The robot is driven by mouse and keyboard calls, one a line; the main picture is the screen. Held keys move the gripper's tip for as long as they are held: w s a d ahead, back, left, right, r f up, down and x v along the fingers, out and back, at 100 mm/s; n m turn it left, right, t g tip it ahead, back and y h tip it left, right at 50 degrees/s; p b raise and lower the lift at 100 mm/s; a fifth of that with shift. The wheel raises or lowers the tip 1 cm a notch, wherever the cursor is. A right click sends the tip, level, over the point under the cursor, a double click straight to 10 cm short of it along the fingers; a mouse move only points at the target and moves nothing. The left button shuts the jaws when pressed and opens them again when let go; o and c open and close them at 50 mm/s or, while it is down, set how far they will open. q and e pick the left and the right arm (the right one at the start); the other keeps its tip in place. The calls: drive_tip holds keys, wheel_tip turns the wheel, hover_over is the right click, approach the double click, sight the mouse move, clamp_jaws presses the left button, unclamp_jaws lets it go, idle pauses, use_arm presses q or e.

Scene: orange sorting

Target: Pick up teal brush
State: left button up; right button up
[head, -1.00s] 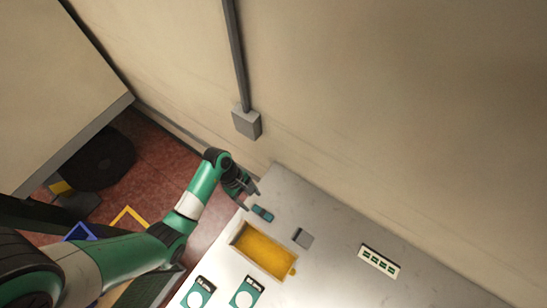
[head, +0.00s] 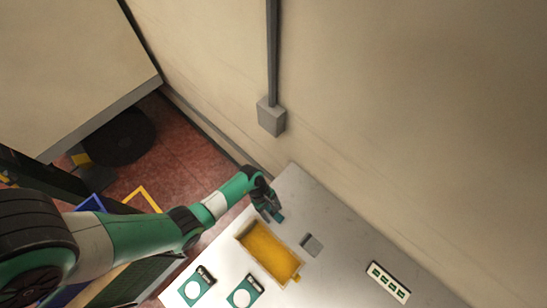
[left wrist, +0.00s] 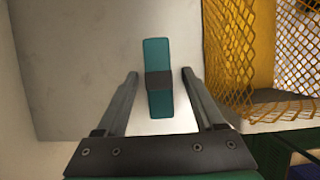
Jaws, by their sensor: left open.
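The teal brush (left wrist: 158,58) lies on the grey table, upright in the left wrist view, with a dark band across its middle. My left gripper (left wrist: 160,75) is open, with one finger on each side of the brush and a gap to both. I cannot tell how high the fingers are above the table. In the head view the left gripper (head: 270,210) is over the table's far left corner and partly hides the brush (head: 279,216). My right gripper is not in view.
A tray with yellow mesh (head: 266,252) stands close by the brush. A small grey block (head: 312,244) lies right of it. Green-and-white cards (head: 245,291) and a white strip with green marks (head: 388,282) lie on the table (head: 340,270). A wall rises behind.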

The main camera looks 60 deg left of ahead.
use_arm(q)
clamp_jaws()
idle(0.3)
drive_tip(key=shift+r, duration=0.1)
